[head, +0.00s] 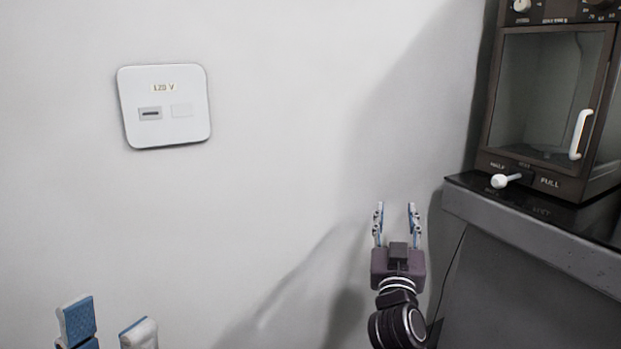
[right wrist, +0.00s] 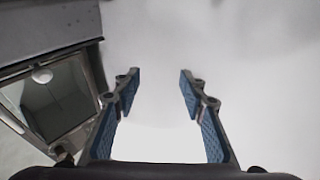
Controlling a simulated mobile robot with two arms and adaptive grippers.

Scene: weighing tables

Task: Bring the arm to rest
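My right gripper (head: 396,218) is in the lower right part of the head view, in front of the white wall and left of the dark counter. Its two fingers point up and are apart, with nothing between them. In the right wrist view the open fingers (right wrist: 158,95), with blue pads, have only pale wall between them. My left gripper (head: 107,322) shows at the bottom left of the head view. Its two blue-and-white fingertips are apart with bare wall between them. The rest of it is cut off by the frame edge.
A balance cabinet (head: 540,95) with a glass front and white handle stands on the dark counter (head: 535,238) at the right. A white wall plate (head: 165,128) marked 120 V is at upper left. The wall between is bare.

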